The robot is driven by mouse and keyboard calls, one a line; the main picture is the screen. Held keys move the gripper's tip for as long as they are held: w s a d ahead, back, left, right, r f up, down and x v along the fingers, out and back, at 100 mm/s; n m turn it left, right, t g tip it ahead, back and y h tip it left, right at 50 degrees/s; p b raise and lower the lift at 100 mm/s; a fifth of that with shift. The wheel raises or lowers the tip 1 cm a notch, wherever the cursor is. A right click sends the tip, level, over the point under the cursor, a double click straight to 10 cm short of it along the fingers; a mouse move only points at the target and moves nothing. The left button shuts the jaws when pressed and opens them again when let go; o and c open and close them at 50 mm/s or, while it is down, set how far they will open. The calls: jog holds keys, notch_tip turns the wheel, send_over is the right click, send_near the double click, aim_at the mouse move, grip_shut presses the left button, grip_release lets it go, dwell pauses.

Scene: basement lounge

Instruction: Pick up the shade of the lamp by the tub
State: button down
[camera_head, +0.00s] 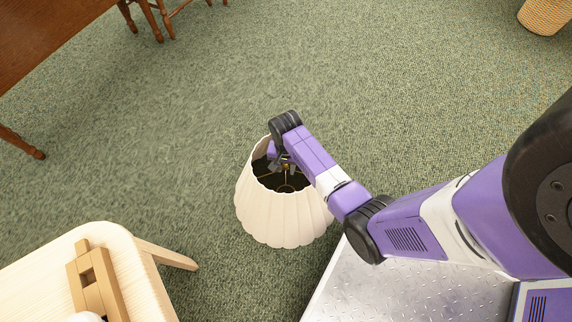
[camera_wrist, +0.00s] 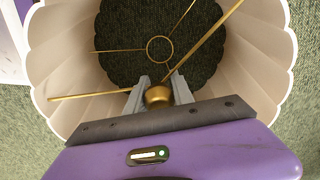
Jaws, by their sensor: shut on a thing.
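The cream, pleated lampshade (camera_head: 285,220) with scalloped edges is below my gripper in the head view, its opening facing up. My gripper (camera_head: 284,165) reaches into that opening. In the wrist view, the shade's wall (camera_wrist: 262,50) surrounds the fingers, with thin brass rods and a brass ring (camera_wrist: 160,49) inside. My gripper (camera_wrist: 160,92) is shut on a round brass knob (camera_wrist: 158,96) inside the shade. Green carpet shows through the shade's far opening, and no lamp base shows there. I cannot tell whether the shade touches the floor. No tub is in view.
A pale wooden table (camera_head: 40,277) with a wooden block piece (camera_head: 92,283) stands at lower left. A dark wooden table (camera_head: 45,35) and a turned-leg seat are at upper left. A woven basket (camera_head: 545,15) is at upper right. Open green carpet (camera_head: 400,90) lies between.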

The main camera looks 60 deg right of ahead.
jog(key=shift+r, duration=0.1)
notch_tip(320, 180, up, 20)
jog(key=p, duration=0.9)
